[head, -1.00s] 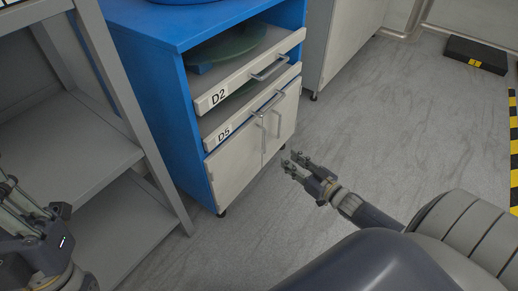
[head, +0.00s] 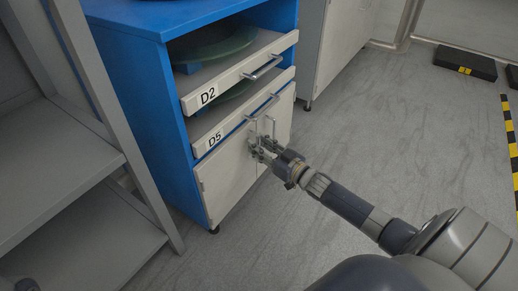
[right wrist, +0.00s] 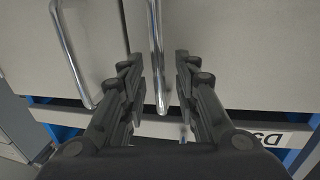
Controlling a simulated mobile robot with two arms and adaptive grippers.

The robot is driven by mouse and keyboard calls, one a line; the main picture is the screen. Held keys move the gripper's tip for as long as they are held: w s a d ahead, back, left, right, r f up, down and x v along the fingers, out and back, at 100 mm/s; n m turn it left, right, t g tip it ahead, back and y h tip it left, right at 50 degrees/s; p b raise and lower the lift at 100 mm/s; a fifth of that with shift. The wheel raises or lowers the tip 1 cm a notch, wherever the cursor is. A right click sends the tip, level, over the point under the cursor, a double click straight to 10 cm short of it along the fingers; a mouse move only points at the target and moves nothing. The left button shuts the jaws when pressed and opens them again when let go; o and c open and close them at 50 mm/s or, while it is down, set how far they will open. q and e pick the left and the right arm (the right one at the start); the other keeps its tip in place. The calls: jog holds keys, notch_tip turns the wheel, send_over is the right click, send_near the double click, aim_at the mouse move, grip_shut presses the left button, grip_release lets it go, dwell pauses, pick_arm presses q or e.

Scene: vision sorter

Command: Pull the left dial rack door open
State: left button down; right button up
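The blue rack holds two pale lower doors, the left door (head: 222,179) and the right door (head: 279,123), both closed. Each has an upright metal bar handle near the middle gap. My right gripper (head: 261,149) is at the left door's handle. In the right wrist view, which looks upside down, the left door's handle (right wrist: 156,60) stands between the open fingers (right wrist: 156,82), with space on both sides. The right door's handle (right wrist: 72,55) is outside the fingers, to the left. My left gripper is not in view, apart from perhaps a dark sliver at the bottom left.
Drawers D2 (head: 228,88) and D5 (head: 229,129) sit above the doors, with bar handles. A grey shelf (head: 60,160) stands left of the rack. A grey cabinet (head: 340,40) stands behind it. The floor (head: 400,130) to the right is clear.

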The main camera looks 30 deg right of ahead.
jog(key=shift+w, duration=0.3)
jog(key=shift+c, duration=0.6)
grip_shut()
